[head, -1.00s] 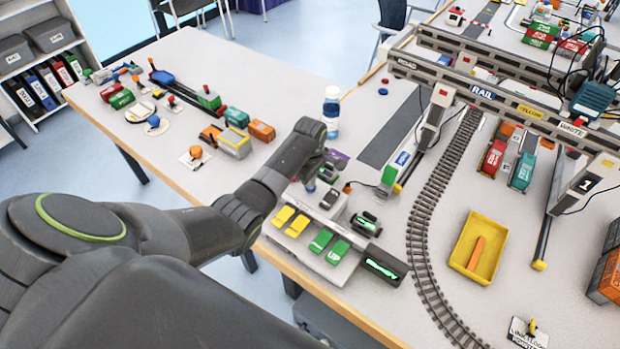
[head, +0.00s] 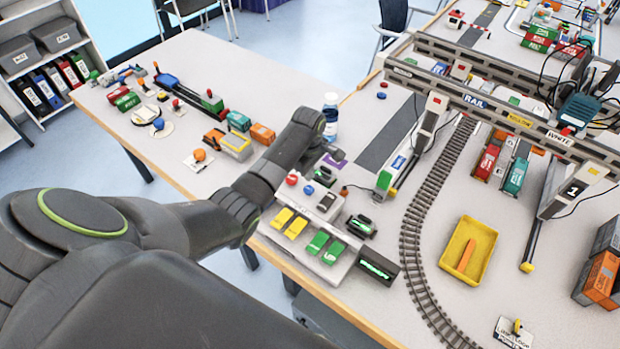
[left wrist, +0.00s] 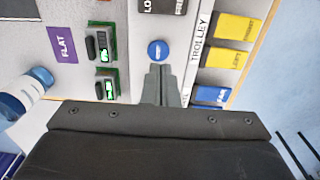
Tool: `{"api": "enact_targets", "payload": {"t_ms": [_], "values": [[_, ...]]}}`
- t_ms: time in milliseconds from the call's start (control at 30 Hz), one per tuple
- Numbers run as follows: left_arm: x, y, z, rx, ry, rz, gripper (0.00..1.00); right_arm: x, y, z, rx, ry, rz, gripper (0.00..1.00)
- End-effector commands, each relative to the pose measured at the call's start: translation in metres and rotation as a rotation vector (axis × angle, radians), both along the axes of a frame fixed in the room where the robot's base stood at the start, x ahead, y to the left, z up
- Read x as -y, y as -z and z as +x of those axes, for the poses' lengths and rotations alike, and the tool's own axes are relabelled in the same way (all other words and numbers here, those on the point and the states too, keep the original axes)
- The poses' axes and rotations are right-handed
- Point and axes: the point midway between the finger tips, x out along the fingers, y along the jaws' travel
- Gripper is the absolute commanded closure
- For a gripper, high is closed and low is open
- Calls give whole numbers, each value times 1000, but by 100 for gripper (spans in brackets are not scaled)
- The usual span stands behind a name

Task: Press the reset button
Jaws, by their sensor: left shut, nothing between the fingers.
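The control panel (head: 271,238) stands at the table's front edge. A red round button (head: 291,179) and a blue round button (head: 309,189) show at its back end. The blue round button also shows in the left wrist view (left wrist: 158,50), on a light strip beside the word TROLLEY. I cannot read which button is marked reset. My left gripper (left wrist: 160,70) is shut and empty, its tips just below the blue button in that view; I cannot tell whether they touch it. In the head view my arm hides most of this gripper. My right gripper is not in view.
Yellow keys (head: 283,218) and green keys (head: 318,243) lie on the panel. Small green displays (left wrist: 105,88) and a purple FLAT label (left wrist: 63,45) sit beside it. A bottle (head: 330,117) stands close behind my arm. A yellow tray (head: 458,265) is to the right.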

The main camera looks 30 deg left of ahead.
Motion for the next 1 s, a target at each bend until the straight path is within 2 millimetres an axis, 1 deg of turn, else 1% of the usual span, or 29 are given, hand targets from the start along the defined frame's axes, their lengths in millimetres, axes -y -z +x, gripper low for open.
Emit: {"api": "enact_targets", "payload": {"t_ms": [200,300,433,600,1000], "values": [[-1,-39,1,6,1,1,100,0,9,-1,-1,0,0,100],[0,-54,0,5,0,2,100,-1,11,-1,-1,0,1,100],[0,-70,0,3,1,1,100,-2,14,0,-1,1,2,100],[0,-78,-1,1,0,1,100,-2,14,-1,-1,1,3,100],[0,-78,-1,1,0,1,100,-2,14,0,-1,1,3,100]]}}
